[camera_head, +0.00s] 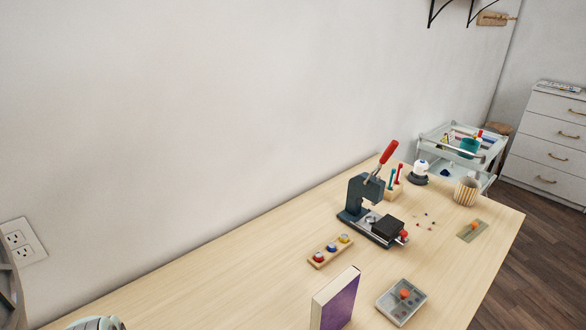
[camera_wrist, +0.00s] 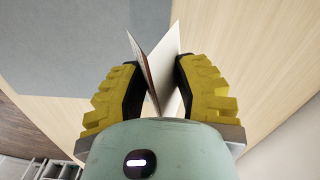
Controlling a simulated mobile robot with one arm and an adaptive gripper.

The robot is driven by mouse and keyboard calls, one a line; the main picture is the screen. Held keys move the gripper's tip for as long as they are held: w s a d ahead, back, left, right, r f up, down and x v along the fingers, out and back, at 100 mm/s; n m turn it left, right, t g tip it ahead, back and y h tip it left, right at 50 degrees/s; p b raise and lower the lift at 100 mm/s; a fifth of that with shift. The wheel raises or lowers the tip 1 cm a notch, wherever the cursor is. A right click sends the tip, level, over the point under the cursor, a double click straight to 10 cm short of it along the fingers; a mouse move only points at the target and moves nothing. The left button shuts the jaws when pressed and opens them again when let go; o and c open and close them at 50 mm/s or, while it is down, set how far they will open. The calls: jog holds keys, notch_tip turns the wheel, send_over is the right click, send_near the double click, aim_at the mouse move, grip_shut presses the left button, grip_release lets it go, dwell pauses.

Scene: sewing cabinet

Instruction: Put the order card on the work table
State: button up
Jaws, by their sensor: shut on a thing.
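My gripper (camera_wrist: 157,65) has yellow ridged fingers with dark pads. It is shut on a thin, folded-looking white card (camera_wrist: 168,48), with a brownish face on its left part. I take it to be the order card; any print is not readable. The card sticks out beyond the fingertips, over a pale wooden surface. The light wooden work table (camera_head: 235,275) runs along the wall in the head view. The fingers and card do not show there; only a pale rounded part of my arm is at the lower left edge.
A lever press (camera_head: 362,195) with a red handle stands on the table. Near it are a purple book (camera_head: 341,303) standing upright, a grey compartment tray (camera_head: 390,312), a wooden button holder (camera_head: 322,259) and a ribbed cup (camera_head: 467,191). The table's left stretch is clear. A grey flat area (camera_wrist: 60,45) shows in the wrist view.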

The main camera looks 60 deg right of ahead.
jog(key=s+m, duration=0.1)
jog(key=s+d+m, duration=0.1)
jog(key=s, duration=0.1)
jog(key=s+f+b, duration=0.1)
jog(key=shift+s+d+m, duration=0.2)
jog(key=shift+m, duration=0.2)
jog(key=w+d, duration=0.2)
jog(key=d, duration=0.2)
jog(key=w+d+f, duration=0.1)
jog(key=w+d, duration=0.2)
jog(key=d, duration=0.2)
jog(key=w+d, duration=0.2)
jog(key=d, duration=0.3)
jog(key=shift+w+d+f, duration=0.1)
jog(key=shift+w+f, duration=0.1)
jog(key=shift+w, duration=0.1)
jog(key=shift+f+p, duration=0.5)
jog(key=shift+f, duration=1.3)
jog(key=shift+f, duration=0.2)
jog(key=o, duration=0.7)
jog(key=shift+r, duration=0.1)
